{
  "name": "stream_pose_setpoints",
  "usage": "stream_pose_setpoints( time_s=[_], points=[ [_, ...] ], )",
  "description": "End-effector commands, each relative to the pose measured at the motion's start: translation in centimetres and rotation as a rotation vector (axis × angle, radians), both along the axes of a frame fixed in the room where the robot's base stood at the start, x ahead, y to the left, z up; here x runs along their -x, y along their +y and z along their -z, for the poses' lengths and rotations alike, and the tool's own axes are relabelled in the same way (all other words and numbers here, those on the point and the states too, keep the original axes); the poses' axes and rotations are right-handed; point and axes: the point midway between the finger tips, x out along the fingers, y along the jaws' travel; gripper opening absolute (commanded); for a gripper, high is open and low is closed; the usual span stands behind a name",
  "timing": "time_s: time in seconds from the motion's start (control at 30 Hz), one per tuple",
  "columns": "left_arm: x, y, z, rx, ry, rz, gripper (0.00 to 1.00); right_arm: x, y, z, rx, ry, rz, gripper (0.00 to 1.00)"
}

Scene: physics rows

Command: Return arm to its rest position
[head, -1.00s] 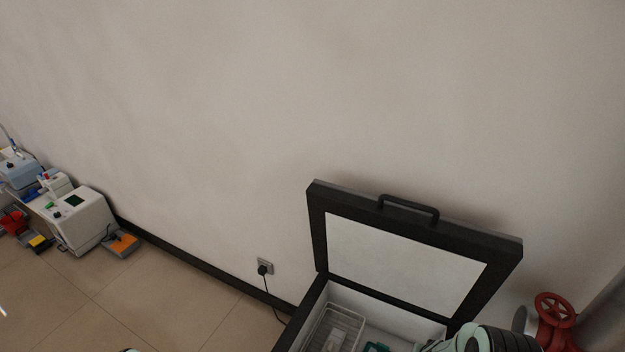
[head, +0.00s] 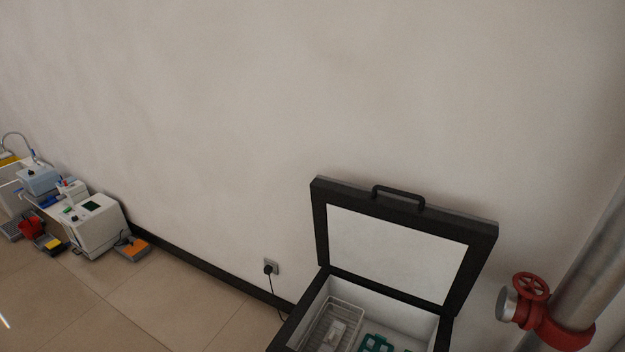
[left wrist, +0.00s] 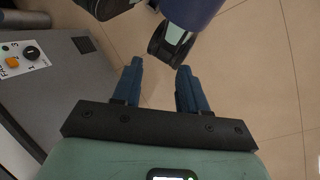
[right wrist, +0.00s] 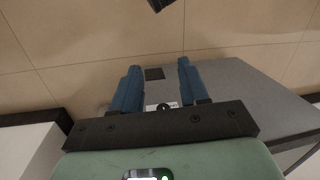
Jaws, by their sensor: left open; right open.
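My left gripper (left wrist: 160,82) shows in the left wrist view with its two blue fingers apart and nothing between them. Tiled floor and a dark part lie beyond the fingers. My right gripper (right wrist: 157,80) shows in the right wrist view, also with blue fingers apart and empty. A grey surface and tiled floor lie beyond it. Neither gripper shows in the head view.
An open chest with a raised black-framed lid (head: 398,240) holds a wire basket (head: 332,328) and green items (head: 376,343). A red valve (head: 545,310) on a pipe is at right. Lab devices (head: 95,225) stand at far left. A grey panel with a knob (left wrist: 32,53) is near the left gripper.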

Motion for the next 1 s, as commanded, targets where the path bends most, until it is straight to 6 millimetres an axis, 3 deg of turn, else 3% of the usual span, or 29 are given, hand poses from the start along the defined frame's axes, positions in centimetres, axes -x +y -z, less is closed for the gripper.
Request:
stream_pose_setpoints(
  time_s=[0.03,0.13,0.2,0.6,0.63,0.7,1.0],
  points=[
    [0.1,0.0,0.0,0.001,0.002,0.0,0.43,3.2,2.4,-0.2,-0.065,0.049,-0.014,0.44],
    [0.1,0.0,0.0,0.0,0.002,0.0,0.43,8.1,6.5,-1.7,-0.189,0.118,-0.03,0.44],
    [0.4,0.0,3.0,-0.002,-0.007,-0.003,0.43,7.4,5.8,1.5,-0.166,0.087,-0.023,0.44],
    [-0.8,0.1,10.1,-0.013,-0.064,-0.019,0.43,6.1,5.7,8.6,-0.153,0.03,-0.014,0.44],
    [-0.9,0.1,8.1,-0.013,-0.066,-0.019,0.43,6.2,5.7,6.7,-0.154,0.033,-0.015,0.44],
    [-0.7,0.1,6.1,-0.01,-0.057,-0.015,0.43,6.2,5.7,4.7,-0.155,0.038,-0.018,0.44],
    [-0.8,0.0,-0.1,-0.004,-0.029,-0.006,0.43,6.1,5.7,-1.5,-0.162,0.067,-0.025,0.44]
  ],
)
